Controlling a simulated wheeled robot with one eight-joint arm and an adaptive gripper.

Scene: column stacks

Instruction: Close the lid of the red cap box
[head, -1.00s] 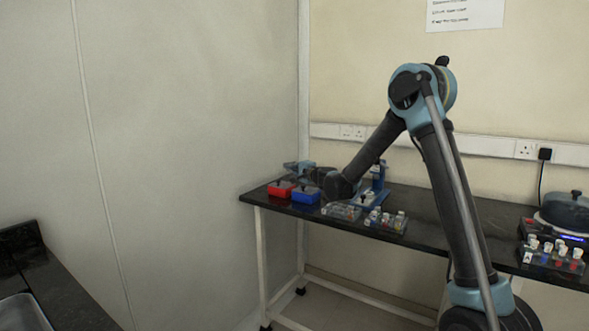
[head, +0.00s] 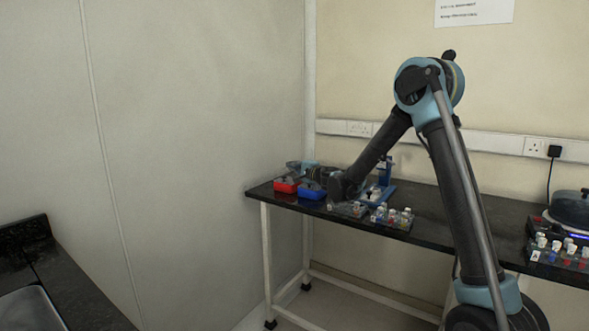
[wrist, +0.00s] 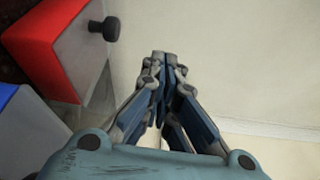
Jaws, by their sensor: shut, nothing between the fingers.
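The red cap box (head: 284,187) stands near the left end of the dark bench, beside the blue box. In the wrist view its red body (wrist: 35,45) is at upper left. A grey lid panel (wrist: 82,62) with a black knob (wrist: 108,28) stands out from the red body, and the knob points toward the gripper side. The lid looks raised, but its exact angle is unclear. My gripper (wrist: 163,58) is shut and empty, to the right of the lid and apart from it.
The blue box (head: 312,192) is directly right of the red one; its edge also shows in the wrist view (wrist: 25,135). Clear racks with vials (head: 392,218) and a blue stand (head: 384,180) are further right. The wall is close behind the bench.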

